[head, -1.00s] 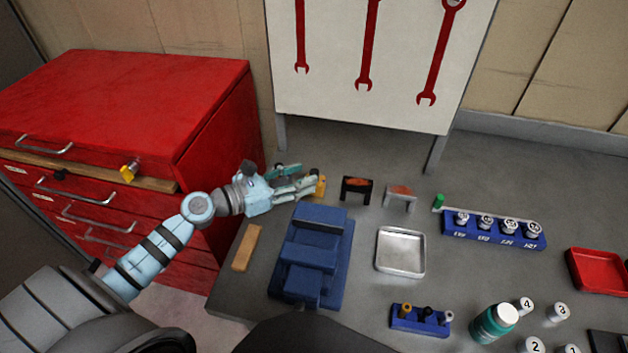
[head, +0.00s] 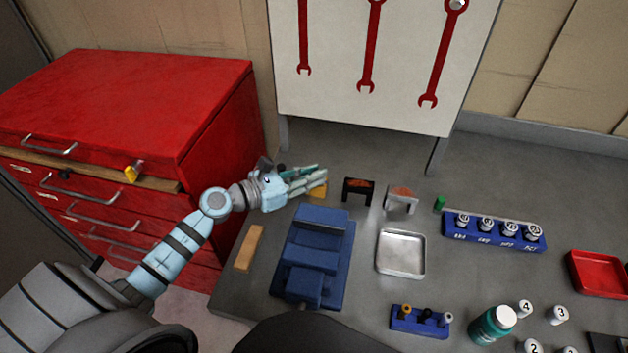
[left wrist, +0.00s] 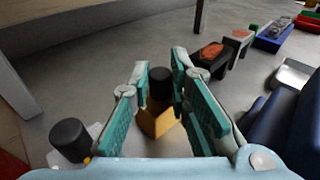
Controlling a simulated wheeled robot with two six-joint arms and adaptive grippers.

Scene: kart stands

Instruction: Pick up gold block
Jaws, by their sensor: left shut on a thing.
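The gold block (head: 318,191) stands on the grey bench behind the blue stepped fixture, partly hidden by my left gripper (head: 321,177). In the left wrist view, the gold block (left wrist: 157,122) has a black round knob on top and sits between the teal-padded fingers of my left gripper (left wrist: 161,68). The left gripper is shut on the block. The block appears to be still at bench level; I cannot tell whether it is clear of the surface. My right gripper is not in view.
Close by are the blue fixture (head: 318,235), a black stand with an orange top (head: 358,190), a grey one (head: 401,199) and a metal tray (head: 401,252). Another black knob (left wrist: 70,139) is left of my fingers. A red cabinet (head: 120,110) stands left.

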